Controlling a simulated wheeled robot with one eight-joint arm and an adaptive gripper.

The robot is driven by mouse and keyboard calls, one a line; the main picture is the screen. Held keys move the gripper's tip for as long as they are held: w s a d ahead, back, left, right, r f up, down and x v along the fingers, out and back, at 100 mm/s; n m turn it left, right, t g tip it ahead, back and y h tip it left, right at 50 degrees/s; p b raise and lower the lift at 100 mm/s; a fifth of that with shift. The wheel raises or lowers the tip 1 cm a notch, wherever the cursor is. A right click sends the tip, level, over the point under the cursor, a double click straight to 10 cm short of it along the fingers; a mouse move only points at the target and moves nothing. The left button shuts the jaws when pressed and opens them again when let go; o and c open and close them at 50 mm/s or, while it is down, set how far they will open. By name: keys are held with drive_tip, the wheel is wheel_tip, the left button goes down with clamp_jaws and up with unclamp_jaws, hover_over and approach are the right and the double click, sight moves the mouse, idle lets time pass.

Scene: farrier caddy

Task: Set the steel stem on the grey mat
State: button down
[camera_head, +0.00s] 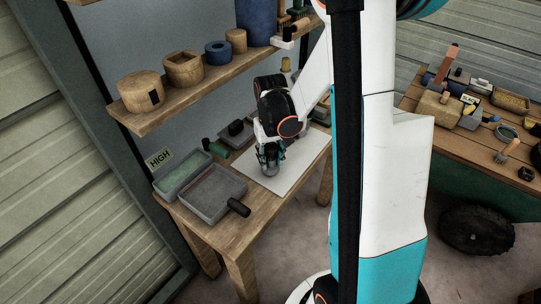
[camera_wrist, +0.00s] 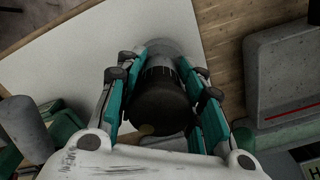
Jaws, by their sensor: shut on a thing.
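My gripper (camera_head: 270,160) is shut on a dark, round, upright thing with a wider grey foot, which I take to be the steel stem (camera_head: 271,171). In the wrist view the teal fingers of my gripper (camera_wrist: 160,75) press on both sides of the stem (camera_wrist: 160,100). The mat also shows in the wrist view (camera_wrist: 70,62). I cannot tell whether the stem's foot touches the mat.
Two grey trays (camera_head: 216,206) stand left of the mat, one with a dark-handled tool (camera_head: 239,207) at its corner. Small dark items lie behind the mat. A wooden shelf (camera_head: 190,85) with several round containers hangs above. The mat's right part is clear.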

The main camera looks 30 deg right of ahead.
drive_tip(key=shift+f, duration=0.45)
drive_tip(key=shift+f+b, duration=0.45)
drive_tip(key=shift+b, duration=0.1)
drive_tip(key=c, duration=1)
unclamp_jaws()
wheel_tip(320, 180, up, 12)
